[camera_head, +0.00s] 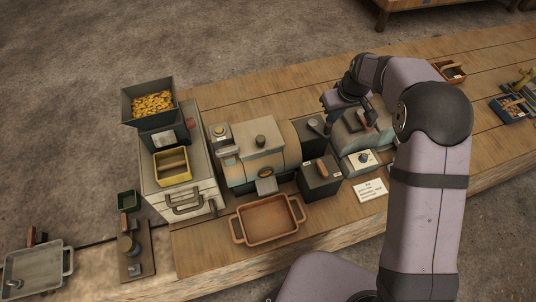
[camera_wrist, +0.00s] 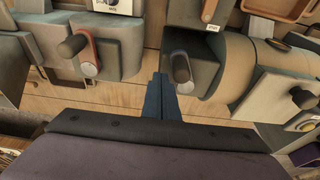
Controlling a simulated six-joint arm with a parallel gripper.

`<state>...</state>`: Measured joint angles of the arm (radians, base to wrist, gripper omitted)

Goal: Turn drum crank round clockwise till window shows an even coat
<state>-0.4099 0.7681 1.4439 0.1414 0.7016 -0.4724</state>
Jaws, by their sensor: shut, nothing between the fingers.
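The drum machine (camera_head: 262,150) stands mid-bench, a tan and teal housing with a rounded drum. In the wrist view the tan drum (camera_wrist: 250,62) ends in a grey plate carrying a dark crank knob (camera_wrist: 180,68). The knob also shows at the drum's right end in the head view (camera_head: 317,125). My gripper (camera_wrist: 160,80) is shut and empty, its blue fingertips beside the knob with a small gap seen in the picture. In the head view my gripper (camera_head: 330,127) hangs just right of the knob. I cannot make out the window's coat.
A dark box with a brown handle (camera_head: 321,177) and a brown tray (camera_head: 268,219) stand in front. A hopper of yellow pieces (camera_head: 152,104) is at left.

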